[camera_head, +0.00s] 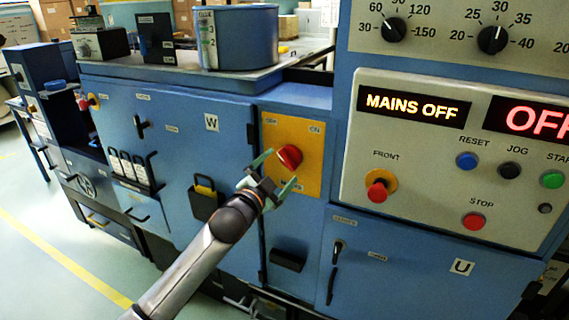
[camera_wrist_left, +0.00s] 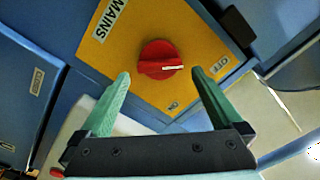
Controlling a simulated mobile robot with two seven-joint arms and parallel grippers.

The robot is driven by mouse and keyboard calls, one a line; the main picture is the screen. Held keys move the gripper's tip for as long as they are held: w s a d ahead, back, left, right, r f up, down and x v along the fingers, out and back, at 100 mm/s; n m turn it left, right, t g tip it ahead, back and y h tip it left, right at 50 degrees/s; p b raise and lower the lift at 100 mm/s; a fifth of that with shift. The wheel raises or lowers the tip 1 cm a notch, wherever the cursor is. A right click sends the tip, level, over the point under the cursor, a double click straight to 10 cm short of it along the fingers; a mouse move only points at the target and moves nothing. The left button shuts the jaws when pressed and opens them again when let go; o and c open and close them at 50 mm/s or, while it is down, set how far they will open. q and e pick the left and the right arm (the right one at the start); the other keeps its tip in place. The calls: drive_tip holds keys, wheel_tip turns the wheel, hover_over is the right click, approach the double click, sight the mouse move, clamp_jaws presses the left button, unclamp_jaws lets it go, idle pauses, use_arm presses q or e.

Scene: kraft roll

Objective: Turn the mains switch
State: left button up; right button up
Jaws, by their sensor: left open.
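The mains switch (camera_head: 289,157) is a red rotary knob on a yellow plate (camera_head: 307,132) set in the blue machine front. In the left wrist view the knob (camera_wrist_left: 160,59) shows a white pointer mark toward the OFF label, with an ON label lower down and MAINS at upper left. My left gripper (camera_head: 274,170) is open, its green fingers in front of the plate. In the left wrist view the fingertips (camera_wrist_left: 160,75) lie on either side of the knob, a little below it in the picture; contact cannot be told. The lit display (camera_head: 412,105) reads MAINS OFF. My right gripper is not in view.
A grey control panel (camera_head: 445,215) with a red FRONT button (camera_head: 378,190) and several other buttons stands right of the plate. A black handle (camera_head: 288,260) sticks out below it. A black padlock-shaped holder (camera_head: 205,200) is on the door to the left. Floor at lower left is clear.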

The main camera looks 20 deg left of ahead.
sight(286, 162)
use_arm(q)
drive_tip(key=shift+w+d, duration=0.1)
drive_tip(key=shift+w, duration=1.6)
drive_tip(key=c, duration=1.2)
